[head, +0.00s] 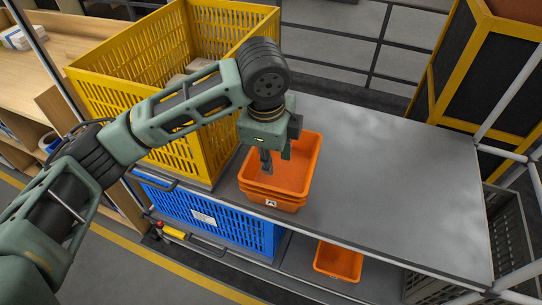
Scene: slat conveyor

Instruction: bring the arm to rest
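My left arm reaches in from the left, bends at a dark joint, and points its gripper (267,168) straight down. The gripper is over the orange bins (292,193), which look nested in a stack on the grey table (400,185). A dark finger shows against the inside of the top bin. Whether the fingers are apart or closed is not clear, and I see nothing held. The part of the bin behind the gripper is hidden. My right gripper is not in view.
A large yellow slatted crate (88,92) stands behind the arm, with items inside. A blue crate (204,222) and another orange bin (338,262) sit lower, under the tabletop. The table's right side is clear. A metal frame (519,90) edges the right.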

